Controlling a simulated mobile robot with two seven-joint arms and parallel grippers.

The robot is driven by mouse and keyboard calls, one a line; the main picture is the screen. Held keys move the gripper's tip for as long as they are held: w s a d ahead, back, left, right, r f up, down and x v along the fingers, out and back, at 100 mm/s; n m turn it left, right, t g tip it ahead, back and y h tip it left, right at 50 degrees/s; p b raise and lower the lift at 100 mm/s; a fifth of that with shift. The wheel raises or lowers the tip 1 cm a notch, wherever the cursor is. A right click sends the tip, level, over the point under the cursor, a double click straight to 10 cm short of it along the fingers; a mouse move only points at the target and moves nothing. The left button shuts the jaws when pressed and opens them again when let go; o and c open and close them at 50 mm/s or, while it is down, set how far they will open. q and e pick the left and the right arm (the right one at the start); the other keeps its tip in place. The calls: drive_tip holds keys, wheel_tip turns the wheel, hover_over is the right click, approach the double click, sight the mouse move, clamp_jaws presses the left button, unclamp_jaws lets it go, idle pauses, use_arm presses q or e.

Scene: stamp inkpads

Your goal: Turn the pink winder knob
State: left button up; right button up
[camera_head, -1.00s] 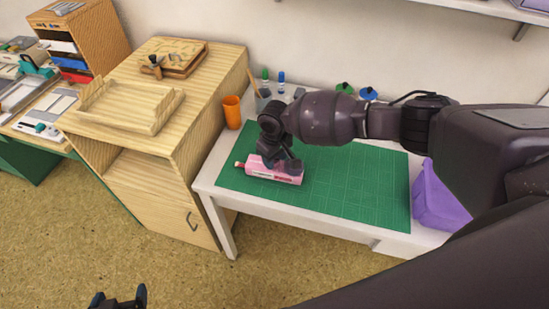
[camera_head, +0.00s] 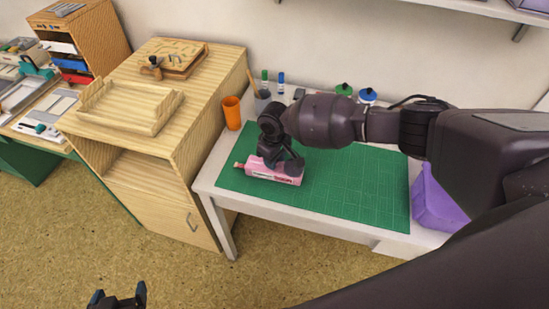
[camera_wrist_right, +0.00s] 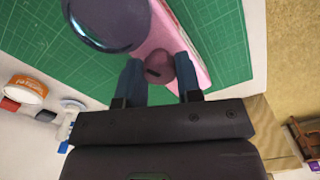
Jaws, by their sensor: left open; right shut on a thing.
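A pink device (camera_head: 273,173) with a red tip at its left end and a printed label lies on the green cutting mat (camera_head: 350,190). In the right wrist view its pink body (camera_wrist_right: 190,30) runs along the mat. A round, dull pink knob (camera_wrist_right: 159,68) with a dark slot stands at its side. My right gripper (camera_wrist_right: 158,66) is shut on this knob, one finger on each side. In the head view the right gripper (camera_head: 282,160) covers part of the device and hides the knob. My left gripper (camera_head: 118,297) is open and empty, low over the floor, far from the table.
An orange cup (camera_head: 232,112) stands behind the device at the table's left edge. Bottles with blue (camera_head: 368,95) and green (camera_head: 344,89) tops stand at the back. A purple bin (camera_head: 435,203) is at the right. The mat's right part is clear.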

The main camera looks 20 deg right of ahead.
drive_tip(key=n, duration=1.2)
idle(0.6)
drive_tip(key=o, duration=0.7)
drive_tip(key=shift+c, duration=0.2)
drive_tip(key=shift+r, duration=0.15)
wheel_tip(320, 180, up, 11)
drive_tip(key=shift+f+p, duration=0.2)
drive_tip(key=shift+p, duration=0.25)
